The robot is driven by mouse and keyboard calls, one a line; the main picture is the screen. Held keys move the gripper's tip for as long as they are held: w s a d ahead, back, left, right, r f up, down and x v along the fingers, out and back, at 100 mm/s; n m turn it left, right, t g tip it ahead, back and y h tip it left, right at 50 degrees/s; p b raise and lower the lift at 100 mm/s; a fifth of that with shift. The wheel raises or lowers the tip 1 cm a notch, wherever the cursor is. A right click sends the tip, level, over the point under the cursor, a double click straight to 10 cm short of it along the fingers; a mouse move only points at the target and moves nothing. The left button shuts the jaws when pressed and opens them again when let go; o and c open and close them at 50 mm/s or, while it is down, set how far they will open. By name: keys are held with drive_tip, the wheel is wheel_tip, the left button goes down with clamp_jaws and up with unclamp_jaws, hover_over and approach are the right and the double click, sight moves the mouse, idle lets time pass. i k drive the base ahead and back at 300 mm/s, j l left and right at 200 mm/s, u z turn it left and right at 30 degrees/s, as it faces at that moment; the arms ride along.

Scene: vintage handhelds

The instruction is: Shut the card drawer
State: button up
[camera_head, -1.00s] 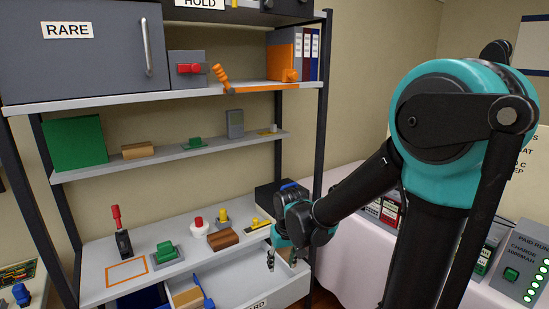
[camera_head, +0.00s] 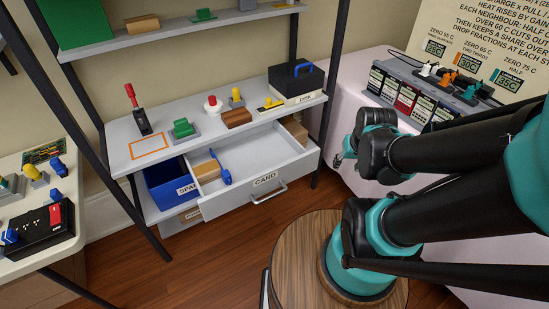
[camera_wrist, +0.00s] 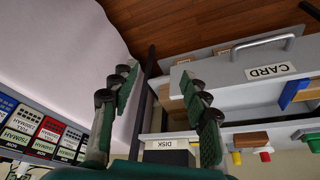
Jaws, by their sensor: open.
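The card drawer (camera_head: 240,201) is pulled out from under the lower shelf, its grey front bearing a CARD label and a metal bar handle (camera_head: 268,196). Its white inside shows a tan block (camera_head: 206,170) and a blue piece (camera_head: 222,172) at the left. My gripper (camera_head: 338,160) is open and empty to the right of the drawer, beside the white-covered table. In the wrist view, my gripper's two fingers (camera_wrist: 156,84) are spread apart, and the drawer front (camera_wrist: 240,68) shows upside down at the right, apart from them.
A black DISK box (camera_head: 296,82) stands on the shelf's right end. A blue SPARE bin (camera_head: 168,184) sits left of the drawer. A dark shelf post (camera_head: 326,120) rises right of the drawer. Bare wooden floor (camera_head: 240,235) lies in front.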

sight(261, 160)
drive_tip(key=k+j, duration=0.25)
drive_tip(key=j, duration=0.2)
drive_tip(key=k+j, duration=0.25)
drive_tip(key=j, duration=0.2)
drive_tip(key=k+j, duration=0.25)
drive_tip(key=j, duration=0.15)
drive_tip(key=j+z, duration=0.05)
